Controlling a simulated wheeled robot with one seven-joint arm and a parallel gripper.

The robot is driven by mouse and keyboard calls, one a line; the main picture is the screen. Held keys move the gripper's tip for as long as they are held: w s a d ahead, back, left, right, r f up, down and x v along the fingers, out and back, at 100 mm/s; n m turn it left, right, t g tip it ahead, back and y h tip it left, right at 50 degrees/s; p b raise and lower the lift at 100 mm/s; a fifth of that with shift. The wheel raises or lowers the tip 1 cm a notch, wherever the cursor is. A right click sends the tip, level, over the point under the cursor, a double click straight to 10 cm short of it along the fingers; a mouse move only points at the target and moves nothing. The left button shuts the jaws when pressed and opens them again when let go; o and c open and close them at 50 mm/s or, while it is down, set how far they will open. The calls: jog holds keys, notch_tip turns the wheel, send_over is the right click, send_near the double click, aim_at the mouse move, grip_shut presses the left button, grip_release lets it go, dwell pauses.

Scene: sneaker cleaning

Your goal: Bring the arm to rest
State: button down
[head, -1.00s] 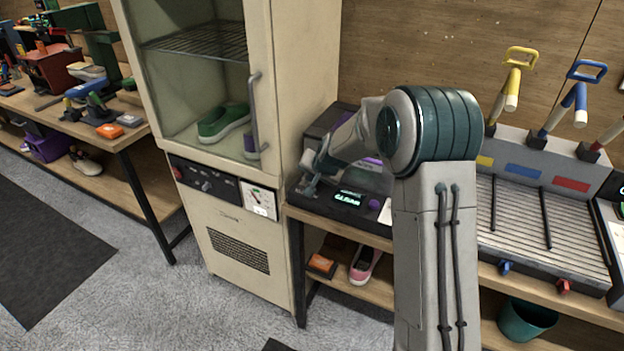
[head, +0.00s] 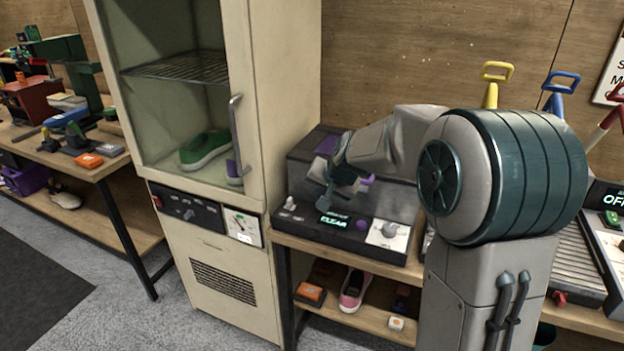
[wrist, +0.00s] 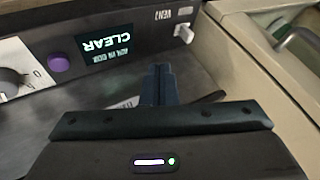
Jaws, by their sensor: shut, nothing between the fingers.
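My gripper (head: 326,199) is over the black machine on the bench, just behind its front panel. Its fingers are together with nothing between them; the wrist view shows the shut fingertips (wrist: 159,72) close up. In the wrist view the machine's panel appears upside down, with a display (wrist: 103,45) reading CLEAR, a purple button (wrist: 59,63) and a small white switch (wrist: 184,33). The fingers look apart from these controls. My arm is bent, with its large elbow at the right of the head view, hiding part of the bench.
A cream cabinet (head: 268,120) with a handled door stands just left of the machine and holds a green shoe (head: 206,148). A pink shoe (head: 352,290) lies on the shelf below. Coloured-handled brushes stand behind my arm. Grey floor is clear at lower left.

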jog(key=s+d+n+g+h, duration=0.1)
jog(key=s+d+n+g, duration=0.1)
jog(key=s, duration=1.4)
jog(key=s+d+n+g+h, duration=0.1)
jog(key=s+d, duration=0.3)
jog(key=s, duration=1.2)
jog(key=shift+r+n+g+h+p, duration=0.4)
jog(key=shift+n+g, duration=0.1)
jog(key=shift+n, duration=0.1)
jog(key=shift+d, duration=0.1)
